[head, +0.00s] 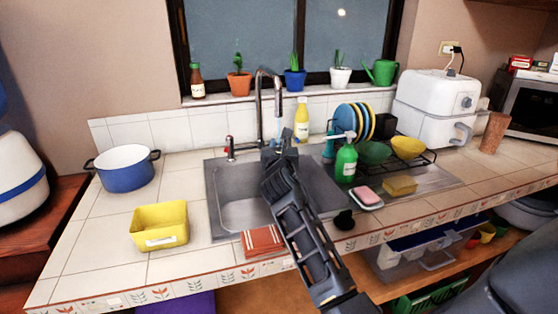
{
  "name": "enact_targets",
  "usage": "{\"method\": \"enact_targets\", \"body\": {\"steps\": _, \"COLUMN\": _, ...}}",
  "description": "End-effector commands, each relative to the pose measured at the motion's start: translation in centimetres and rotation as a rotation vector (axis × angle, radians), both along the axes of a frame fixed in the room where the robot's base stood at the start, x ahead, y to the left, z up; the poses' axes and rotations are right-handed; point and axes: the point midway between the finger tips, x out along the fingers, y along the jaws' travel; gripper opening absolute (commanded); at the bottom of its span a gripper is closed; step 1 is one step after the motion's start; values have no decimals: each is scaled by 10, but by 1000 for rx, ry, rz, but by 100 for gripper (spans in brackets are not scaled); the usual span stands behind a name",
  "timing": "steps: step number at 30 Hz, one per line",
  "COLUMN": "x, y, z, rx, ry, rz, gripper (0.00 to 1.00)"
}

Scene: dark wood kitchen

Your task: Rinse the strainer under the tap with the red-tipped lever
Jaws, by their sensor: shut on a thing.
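The tap (261,105) rises behind the grey sink (230,180), its spout curving forward. A lever with a red tip (229,139) stands left of the tap's base. A small blue patch shows just above the fingers, too small to name. I cannot clearly make out the strainer; it may be hidden at my gripper.
A yellow tub (160,226) and blue pot (126,168) stand left of the sink. A red cloth (262,241) lies at its front edge. A green soap bottle (346,160), pink soap (367,196), yellow sponge (400,185) and small black object (344,220) are to the right.

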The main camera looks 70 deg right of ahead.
Motion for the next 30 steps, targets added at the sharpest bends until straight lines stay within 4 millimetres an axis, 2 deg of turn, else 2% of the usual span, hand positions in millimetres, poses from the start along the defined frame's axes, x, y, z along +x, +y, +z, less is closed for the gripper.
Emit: {"method": "enact_targets", "body": {"steps": 30, "x": -24, "y": 68, "z": 0, "rx": 0, "ry": 1, "rz": 2, "gripper": 0}}
